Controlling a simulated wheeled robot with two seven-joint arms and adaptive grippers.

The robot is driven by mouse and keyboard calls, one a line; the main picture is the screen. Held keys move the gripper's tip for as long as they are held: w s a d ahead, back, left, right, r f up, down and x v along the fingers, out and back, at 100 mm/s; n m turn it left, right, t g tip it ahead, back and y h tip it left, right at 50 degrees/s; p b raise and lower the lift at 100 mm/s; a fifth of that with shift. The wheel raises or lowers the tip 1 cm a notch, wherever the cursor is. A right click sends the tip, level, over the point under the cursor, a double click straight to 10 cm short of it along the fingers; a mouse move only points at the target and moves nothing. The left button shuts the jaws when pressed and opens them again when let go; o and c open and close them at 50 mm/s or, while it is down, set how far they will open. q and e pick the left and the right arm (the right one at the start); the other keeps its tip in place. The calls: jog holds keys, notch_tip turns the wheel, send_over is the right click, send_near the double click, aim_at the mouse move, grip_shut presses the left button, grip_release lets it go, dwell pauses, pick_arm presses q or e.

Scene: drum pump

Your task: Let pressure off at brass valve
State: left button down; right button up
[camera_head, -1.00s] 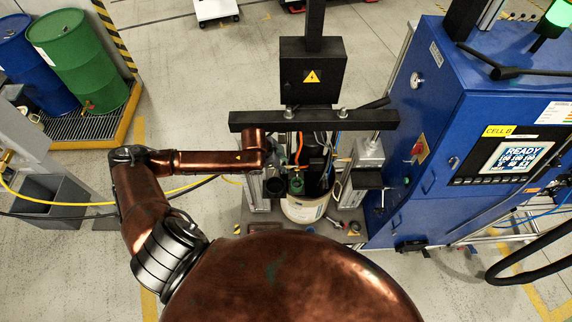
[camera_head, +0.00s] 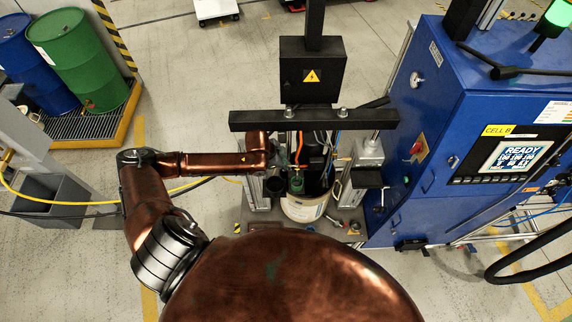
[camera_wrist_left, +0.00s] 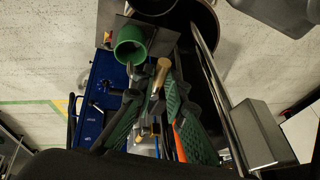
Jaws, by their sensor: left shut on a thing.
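The brass valve (camera_wrist_left: 158,78) shows in the left wrist view as a small tan-gold piece between my left gripper's green-padded fingers. My left gripper (camera_wrist_left: 155,97) is shut on it. In the head view my left arm reaches in from the left to the pump frame, and its wrist hides most of the gripper and valve there. A green round part (camera_wrist_left: 130,46) is just beyond the fingers. The white drum (camera_head: 304,208) stands below in the frame, with a green part (camera_head: 297,183) and hoses at its top. My right gripper is out of view.
A black crossbar (camera_head: 314,120) and an electrical box (camera_head: 312,72) stand beyond the drum. A blue cabinet (camera_head: 430,130) with a screen reading READY is close on the right. Yellow and dark hoses run across the left floor.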

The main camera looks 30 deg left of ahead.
pick_arm(q)
jog(key=shift+a+m+p, duration=0.1)
jog(key=shift+m+p, duration=0.2)
jog(key=shift+p, duration=0.05)
jog(key=shift+w+a+m+h+p, duration=0.1)
jog(key=shift+w+m+h+p, duration=0.2)
jog(key=shift+m, duration=0.2)
jog(key=shift+s, duration=0.1)
jog(key=c, duration=2)
grip_release()
jog(key=shift+o, duration=0.2)
